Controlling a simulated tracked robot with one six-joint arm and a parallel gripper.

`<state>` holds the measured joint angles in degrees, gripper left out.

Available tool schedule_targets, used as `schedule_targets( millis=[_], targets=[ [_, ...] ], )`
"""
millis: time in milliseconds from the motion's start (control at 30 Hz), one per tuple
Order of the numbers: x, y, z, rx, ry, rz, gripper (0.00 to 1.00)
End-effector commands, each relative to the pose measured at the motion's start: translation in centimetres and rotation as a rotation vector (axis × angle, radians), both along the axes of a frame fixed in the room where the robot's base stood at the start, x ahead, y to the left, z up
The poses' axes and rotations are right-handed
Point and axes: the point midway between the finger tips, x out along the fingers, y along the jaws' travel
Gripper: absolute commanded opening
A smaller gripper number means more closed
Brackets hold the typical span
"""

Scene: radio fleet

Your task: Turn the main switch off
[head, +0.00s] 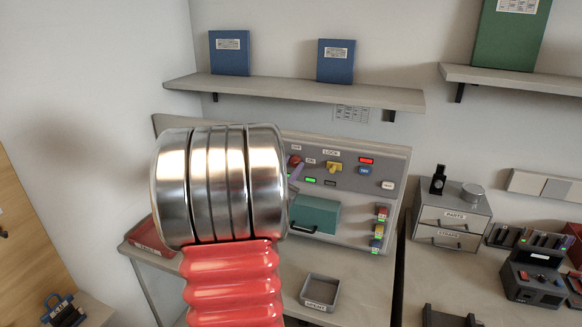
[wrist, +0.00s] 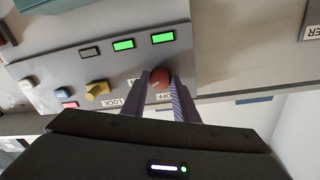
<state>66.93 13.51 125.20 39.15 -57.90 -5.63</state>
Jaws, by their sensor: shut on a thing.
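The main switch is a red round knob (wrist: 160,77) on the sloped grey panel, beside the OFF and ON labels. It also shows in the head view (head: 294,161), just right of my arm. My gripper (wrist: 161,82) is shut on the knob, with one finger on each side of it. In the head view only a purple finger (head: 296,172) of it shows; my arm hides the rest. I cannot tell which label the knob points to. Two green lamps (wrist: 162,38) are lit on the panel in the wrist view, and a third lamp (wrist: 89,51) is dark.
A teal box-like part (head: 315,215) sits below. An open grey tray (head: 320,291) stands on the desk.

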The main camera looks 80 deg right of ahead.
Motion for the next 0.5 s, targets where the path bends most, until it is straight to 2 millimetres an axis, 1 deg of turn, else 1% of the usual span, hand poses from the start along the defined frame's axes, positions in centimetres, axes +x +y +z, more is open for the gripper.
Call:
schedule_targets(
  millis=[33, 500],
  targets=[
    [-0.15, 0.1, -0.24, 0.008, 0.044, -0.003, 0.04],
    [-0.09, 0.08, -0.35, 0.051, 0.489, -0.001, 0.04]
  ],
)
